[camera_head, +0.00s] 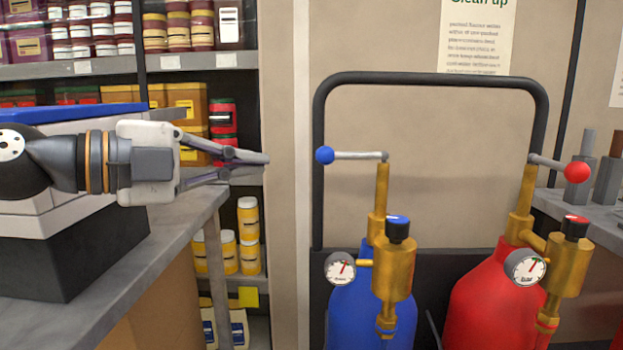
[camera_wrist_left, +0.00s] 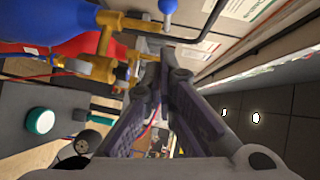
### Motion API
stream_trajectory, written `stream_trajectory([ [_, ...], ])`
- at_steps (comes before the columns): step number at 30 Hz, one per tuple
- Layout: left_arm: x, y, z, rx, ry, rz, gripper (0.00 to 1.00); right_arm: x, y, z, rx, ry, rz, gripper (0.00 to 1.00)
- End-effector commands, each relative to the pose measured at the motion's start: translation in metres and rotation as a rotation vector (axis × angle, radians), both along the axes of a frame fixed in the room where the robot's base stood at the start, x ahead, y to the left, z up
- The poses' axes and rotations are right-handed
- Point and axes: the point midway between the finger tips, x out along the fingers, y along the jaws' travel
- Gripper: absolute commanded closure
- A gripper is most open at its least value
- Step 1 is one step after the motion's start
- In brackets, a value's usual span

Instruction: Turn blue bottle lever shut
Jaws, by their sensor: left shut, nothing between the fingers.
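The blue bottle (camera_head: 350,312) stands on the cart, with a brass valve (camera_head: 393,268) and a gauge (camera_head: 340,268). Its lever (camera_head: 355,155) is a grey rod on top of the brass stem, pointing left and about level, with a blue ball (camera_head: 324,155) at its end. My left gripper (camera_head: 266,160) comes in from the left, shut and empty. Its tips are left of the blue ball, at about the same height in the picture and apart from it. In the left wrist view the ball (camera_wrist_left: 168,6) is at the top, beyond the fingertips (camera_wrist_left: 152,68). My right gripper is not in view.
A red bottle (camera_head: 490,300) with a red-ball lever (camera_head: 576,172) stands to the right. The cart's dark frame (camera_head: 430,79) arches behind both. A counter (camera_head: 165,255) and shelves (camera_head: 190,62) with jars are at left. Open space lies between gripper and lever.

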Motion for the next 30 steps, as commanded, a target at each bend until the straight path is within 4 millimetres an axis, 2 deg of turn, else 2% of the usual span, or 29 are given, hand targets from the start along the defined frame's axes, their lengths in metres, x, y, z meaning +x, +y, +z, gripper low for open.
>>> stream_trajectory([
  [2,-0.003,-0.005,0.003,0.0,-0.009,-0.019,1.0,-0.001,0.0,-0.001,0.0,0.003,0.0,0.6],
  [5,0.006,-0.017,0.004,0.003,-0.011,-0.019,1.0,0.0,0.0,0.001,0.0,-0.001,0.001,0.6],
  [16,0.053,-0.081,-0.007,0.002,-0.012,-0.017,1.0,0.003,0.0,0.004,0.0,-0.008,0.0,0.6],
  [22,0.083,-0.085,-0.013,0.0,-0.011,-0.014,1.0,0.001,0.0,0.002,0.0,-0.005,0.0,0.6],
  [30,0.093,-0.086,-0.014,0.0,-0.014,-0.014,1.0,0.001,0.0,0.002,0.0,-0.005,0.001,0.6],
])
